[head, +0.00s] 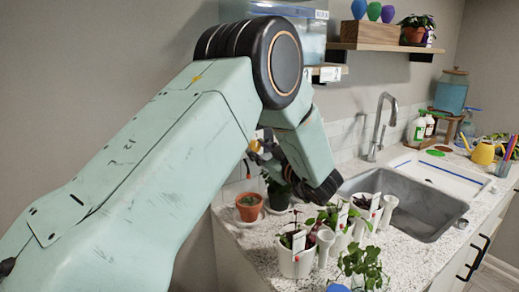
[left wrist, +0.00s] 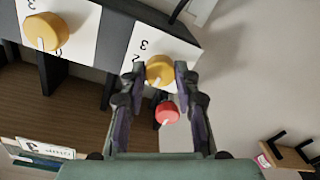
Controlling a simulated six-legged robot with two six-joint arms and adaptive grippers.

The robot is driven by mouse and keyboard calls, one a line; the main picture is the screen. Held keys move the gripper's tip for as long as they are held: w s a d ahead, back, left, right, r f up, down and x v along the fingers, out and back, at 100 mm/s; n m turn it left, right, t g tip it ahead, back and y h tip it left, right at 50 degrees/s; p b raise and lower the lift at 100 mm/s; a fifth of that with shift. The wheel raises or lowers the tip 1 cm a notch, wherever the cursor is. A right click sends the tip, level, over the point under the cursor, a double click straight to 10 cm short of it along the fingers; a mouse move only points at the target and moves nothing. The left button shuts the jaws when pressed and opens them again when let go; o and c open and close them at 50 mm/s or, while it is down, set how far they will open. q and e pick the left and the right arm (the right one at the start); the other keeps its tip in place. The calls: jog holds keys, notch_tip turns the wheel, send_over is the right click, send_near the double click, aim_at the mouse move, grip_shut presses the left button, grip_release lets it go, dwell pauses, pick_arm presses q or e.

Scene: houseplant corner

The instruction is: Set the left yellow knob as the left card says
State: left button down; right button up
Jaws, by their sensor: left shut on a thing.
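In the left wrist view the printed digits are upside down. My left gripper (left wrist: 160,72) is shut on the left yellow knob (left wrist: 159,68), with one finger on each side. The knob's pale pointer points down and slightly left in that view. It sits on a white dial plate (left wrist: 172,42) with a 3 and a 2 showing. A second yellow knob (left wrist: 45,32) on its own plate is to its left, apart from the gripper. A white card (left wrist: 42,149) at lower left shows a 3; its other print is unclear. In the head view my left gripper (head: 262,150) is partly hidden by my arm.
A red knob (left wrist: 167,112) is just below the gripped knob in the wrist view. In the head view, a terracotta pot (head: 249,211) and white planters (head: 297,262) stand on the counter below my arm. A sink (head: 420,208) lies right.

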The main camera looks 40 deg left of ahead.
pick_arm(q)
jog(key=m+p, duration=0.4)
jog(key=shift+p, duration=0.3)
jog(key=shift+s+f+m+p, duration=0.1)
jog(key=shift+f+m+p, duration=0.1)
jog(key=shift+m+p, duration=1.2)
jog(key=shift+f+m, duration=0.1)
jog(key=shift+m, duration=0.4)
jog(key=c, duration=1.4)
grip_release()
jog(key=shift+c, duration=0.2)
jog(key=o, duration=0.5)
jog(key=shift+c, duration=0.2)
jog(key=shift+r, duration=0.2)
